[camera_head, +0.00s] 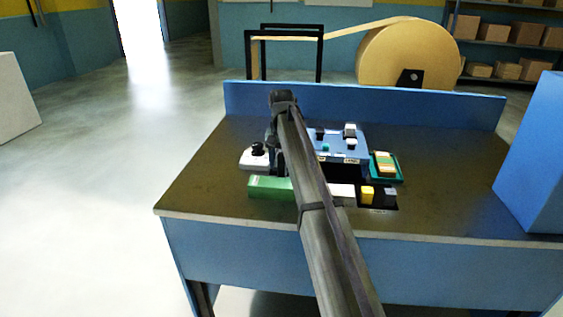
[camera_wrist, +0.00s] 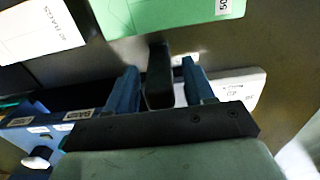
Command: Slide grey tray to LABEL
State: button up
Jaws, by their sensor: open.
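A pale grey, low piece (camera_head: 252,162) with a black knob on top sits on the bench left of the blue unit (camera_head: 350,143); I cannot tell if it is the grey tray. A pale grey labelled surface (camera_wrist: 243,88) shows right of the fingers in the wrist view. My gripper (camera_head: 281,172) points down among these things, partly hidden by my arm. In the wrist view its blue fingers (camera_wrist: 160,78) are apart, with a dark upright post (camera_wrist: 158,72) between them. Contact is not clear.
A green box (camera_head: 269,188) lies in front, also in the wrist view (camera_wrist: 160,14). A white box (camera_head: 342,193), a black tray (camera_head: 384,204) with small blocks and a teal tray (camera_head: 400,177) stand right. A tall blue block (camera_head: 535,155) stands far right.

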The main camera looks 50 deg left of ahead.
jog(key=shift+f, duration=0.15)
jog(key=shift+c, duration=0.5)
grip_shut()
